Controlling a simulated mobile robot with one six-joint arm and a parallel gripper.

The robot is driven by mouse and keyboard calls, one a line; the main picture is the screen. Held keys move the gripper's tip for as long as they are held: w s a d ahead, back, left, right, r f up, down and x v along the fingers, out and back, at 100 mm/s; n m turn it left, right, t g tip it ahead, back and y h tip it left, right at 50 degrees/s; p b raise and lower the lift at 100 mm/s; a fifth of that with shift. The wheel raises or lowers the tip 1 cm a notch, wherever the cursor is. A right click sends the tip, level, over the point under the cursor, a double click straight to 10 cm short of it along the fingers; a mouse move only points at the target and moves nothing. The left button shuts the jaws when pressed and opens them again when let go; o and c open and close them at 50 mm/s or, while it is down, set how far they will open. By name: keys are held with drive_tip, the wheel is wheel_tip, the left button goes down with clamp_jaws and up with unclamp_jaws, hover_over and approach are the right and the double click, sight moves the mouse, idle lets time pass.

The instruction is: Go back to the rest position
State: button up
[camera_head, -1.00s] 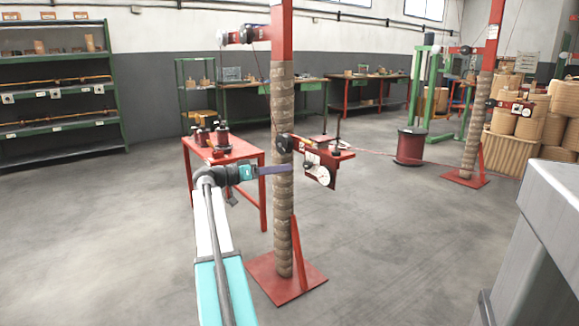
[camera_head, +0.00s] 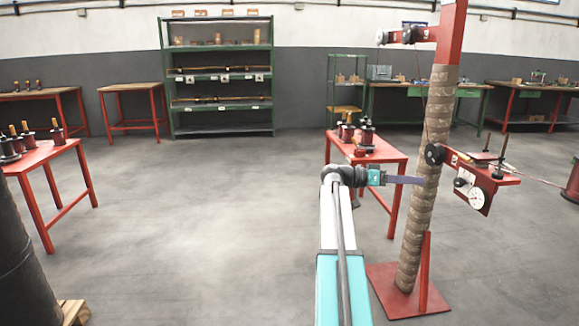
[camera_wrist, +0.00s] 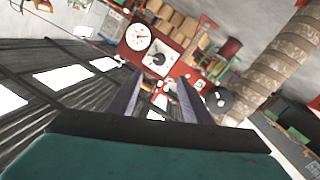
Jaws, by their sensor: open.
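My gripper (camera_head: 405,180) is at the end of my teal and white arm, in the middle right of the head view. Its fingers point right, toward the wrapped coil column (camera_head: 432,150), and seem to end beside it; I cannot tell whether they touch. In the wrist view my gripper (camera_wrist: 160,85) shows two dark fingers apart with nothing held between them. The column (camera_wrist: 285,60) is at the right there. A red bracket with a dial gauge (camera_head: 476,198) is fixed by the column; its dial (camera_wrist: 139,37) shows beyond the fingers.
A red table (camera_head: 385,152) with spools stands behind my arm. Another red table (camera_head: 50,152) with spools is at the left. A green shelf (camera_head: 220,130) stands at the back wall. The column's red base plate (camera_head: 385,290) is on the floor. Open floor (camera_head: 200,220) lies left of my arm.

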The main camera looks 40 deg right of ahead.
drive_tip(key=w+a+f+n+t+h+p, duration=0.25)
drive_tip(key=w+a+f+n+p, duration=0.3)
drive_tip(key=w+a+p, duration=0.65)
drive_tip(key=w+a+f+n+t+y+p, duration=0.1)
drive_tip(key=w+a+f+n+t+p, duration=0.15)
drive_tip(key=a+f, duration=0.6)
drive_tip(key=w+a+f+n+t+y+p, duration=0.2)
drive_tip(key=w+a+f+p, duration=0.1)
drive_tip(key=a+f, duration=0.5)
drive_tip(key=s+a+f+n+y+p, duration=0.25)
drive_tip(key=s+a+f, duration=0.25)
drive_tip(key=a+f, duration=0.25)
drive_tip(key=s+a+f+n+y+p, duration=0.1)
drive_tip(key=s+a+f+n+p, duration=0.25)
drive_tip(key=a+f, duration=0.45)
drive_tip(key=s+a+f+n+y+p, duration=0.2)
drive_tip(key=s+a+f+y, duration=0.1)
drive_tip(key=s+a, duration=0.6)
drive_tip(key=s+a+f+n+g+y+p, duration=0.1)
drive_tip(key=s+a+f+n+y+p, duration=0.1)
drive_tip(key=s+a+y, duration=0.4)
drive_tip(key=s+a+n, duration=0.1)
drive_tip(key=s+a, duration=0.3)
drive_tip(key=a, duration=0.5)
drive_tip(key=shift+s+a+f, duration=0.2)
drive_tip(key=shift+a+f, duration=0.2)
